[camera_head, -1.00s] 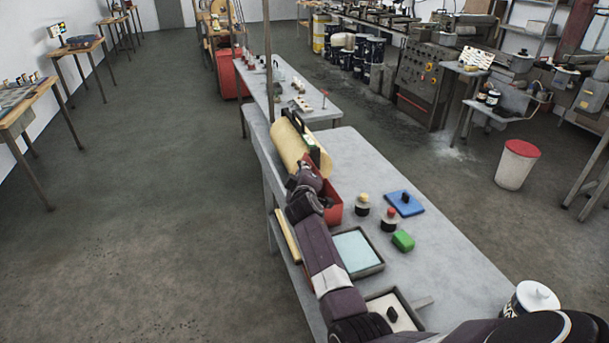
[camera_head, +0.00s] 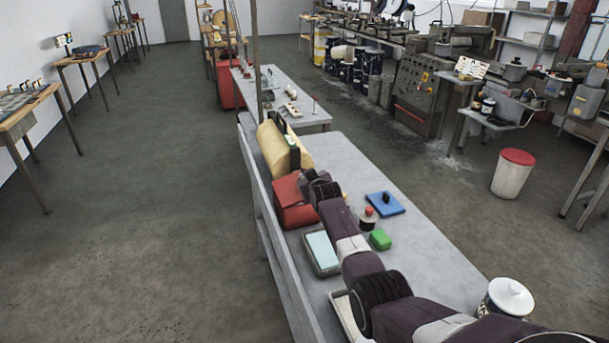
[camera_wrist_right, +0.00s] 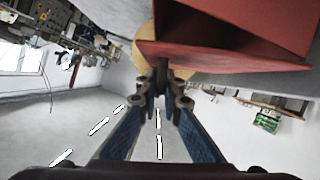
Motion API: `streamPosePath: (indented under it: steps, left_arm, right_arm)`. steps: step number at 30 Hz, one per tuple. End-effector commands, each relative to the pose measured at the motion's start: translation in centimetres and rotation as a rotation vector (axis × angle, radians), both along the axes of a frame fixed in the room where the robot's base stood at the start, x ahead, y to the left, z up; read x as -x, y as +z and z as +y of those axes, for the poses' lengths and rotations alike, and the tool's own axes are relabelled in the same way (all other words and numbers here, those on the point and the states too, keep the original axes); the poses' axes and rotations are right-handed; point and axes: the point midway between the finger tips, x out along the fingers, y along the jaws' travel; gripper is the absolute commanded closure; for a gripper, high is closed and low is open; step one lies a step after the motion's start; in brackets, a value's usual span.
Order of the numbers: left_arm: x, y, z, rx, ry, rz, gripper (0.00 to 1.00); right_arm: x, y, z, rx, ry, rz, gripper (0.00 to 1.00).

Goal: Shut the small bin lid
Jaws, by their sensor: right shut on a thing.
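The small red bin (camera_head: 297,217) stands on the grey table, beside the cream roll. Its red upper panel (camera_head: 284,190), which looks like the lid, slopes above the front face; how far it stands open is unclear. In the right wrist view the red bin (camera_wrist_right: 225,52) fills the top, with a dark recess between its panels. My right gripper (camera_wrist_right: 161,90) is shut on a small dark tab (camera_wrist_right: 162,66) at the edge of the red part. In the head view my right arm reaches from the lower right and hides the bin's right side. My left gripper is not in view.
The cream roll (camera_head: 272,150) lies behind the bin.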

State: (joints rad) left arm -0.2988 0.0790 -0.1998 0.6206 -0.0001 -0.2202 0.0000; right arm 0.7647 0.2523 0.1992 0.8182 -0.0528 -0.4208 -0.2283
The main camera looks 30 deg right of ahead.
Motion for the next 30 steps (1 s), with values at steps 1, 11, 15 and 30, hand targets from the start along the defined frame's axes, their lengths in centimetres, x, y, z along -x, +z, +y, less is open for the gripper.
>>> streamPosePath:
  steps: [1,11,15,30]
  left_arm:
    - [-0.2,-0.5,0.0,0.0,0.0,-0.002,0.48]
    - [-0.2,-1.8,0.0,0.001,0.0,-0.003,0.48]
    - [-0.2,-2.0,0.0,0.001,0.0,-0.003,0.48]
    - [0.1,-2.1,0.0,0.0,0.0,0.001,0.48]
  right_arm:
    - [0.1,-0.7,-0.3,-0.007,-0.001,0.0,1.0]
    - [0.2,-2.5,-0.7,0.0,0.0,0.0,1.0]
    - [0.2,-2.9,-0.8,0.001,0.0,0.001,1.0]
    - [0.3,-3.1,-0.7,0.002,0.001,0.004,1.0]
